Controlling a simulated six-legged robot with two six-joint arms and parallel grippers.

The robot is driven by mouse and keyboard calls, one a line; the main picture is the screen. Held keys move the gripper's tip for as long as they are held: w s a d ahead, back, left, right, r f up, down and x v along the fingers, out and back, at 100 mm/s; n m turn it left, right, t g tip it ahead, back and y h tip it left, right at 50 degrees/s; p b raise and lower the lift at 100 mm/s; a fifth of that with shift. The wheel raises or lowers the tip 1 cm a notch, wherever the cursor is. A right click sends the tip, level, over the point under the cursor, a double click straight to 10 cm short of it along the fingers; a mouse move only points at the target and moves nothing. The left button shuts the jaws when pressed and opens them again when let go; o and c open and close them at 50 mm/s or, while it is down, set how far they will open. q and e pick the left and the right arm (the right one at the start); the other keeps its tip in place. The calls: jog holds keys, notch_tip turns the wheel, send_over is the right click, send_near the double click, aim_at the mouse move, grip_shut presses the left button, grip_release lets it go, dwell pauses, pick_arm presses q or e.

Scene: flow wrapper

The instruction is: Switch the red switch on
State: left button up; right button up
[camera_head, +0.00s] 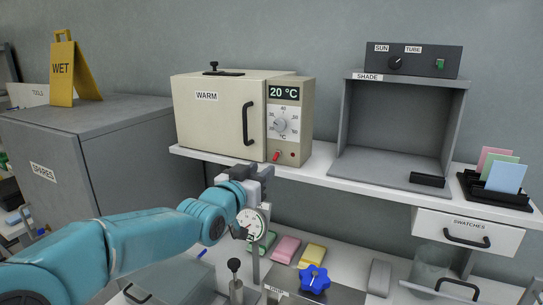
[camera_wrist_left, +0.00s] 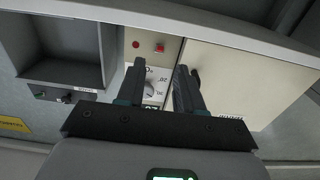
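The red switch (camera_head: 277,156) is a small red lever low on the control panel of the cream WARM cabinet (camera_head: 221,128). It leans in the head view, and I cannot tell whether it is on or off. The left wrist view, which is upside down, shows the red switch (camera_wrist_left: 160,48) beyond the fingertips, beside a small round red lamp (camera_wrist_left: 136,44). My left gripper (camera_head: 259,172) is just below and left of the switch in the head view, apart from it. In the left wrist view its two fingers (camera_wrist_left: 161,66) are spread with nothing between them. My right gripper is not in view.
A dial (camera_head: 280,125) and a 20 °C display (camera_head: 284,93) sit above the switch. The door handle (camera_head: 248,123) stands out to its left. The white shelf edge (camera_head: 330,182) runs below. A SHADE box (camera_head: 400,125) stands to the right.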

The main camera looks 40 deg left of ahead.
aim_at(274, 160)
pick_arm(q)
jog(key=p+x, duration=0.1)
jog(key=x, duration=0.5)
jog(key=shift+p, duration=0.35)
jog(key=shift+w, duration=0.15)
jog(key=shift+w+a, duration=0.1)
jog(key=shift+f, duration=0.1)
grip_shut()
